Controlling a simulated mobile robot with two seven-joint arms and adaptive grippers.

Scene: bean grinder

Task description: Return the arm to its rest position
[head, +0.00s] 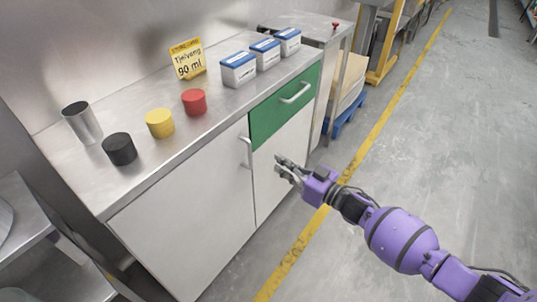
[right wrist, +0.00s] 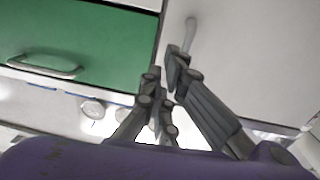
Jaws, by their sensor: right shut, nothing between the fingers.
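My right gripper (head: 284,168) is at the end of my purple arm, which reaches in from the lower right of the head view. It is in front of the white cabinet door, below the green drawer (head: 286,105), with its fingers shut and nothing between them. In the right wrist view the dark fingers (right wrist: 163,76) come together near the middle. The green drawer front (right wrist: 90,30) with its light handle is to their left and a white door (right wrist: 250,60) is to their right. My left gripper is not in view.
Open floor (head: 430,150) with a yellow line lies right.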

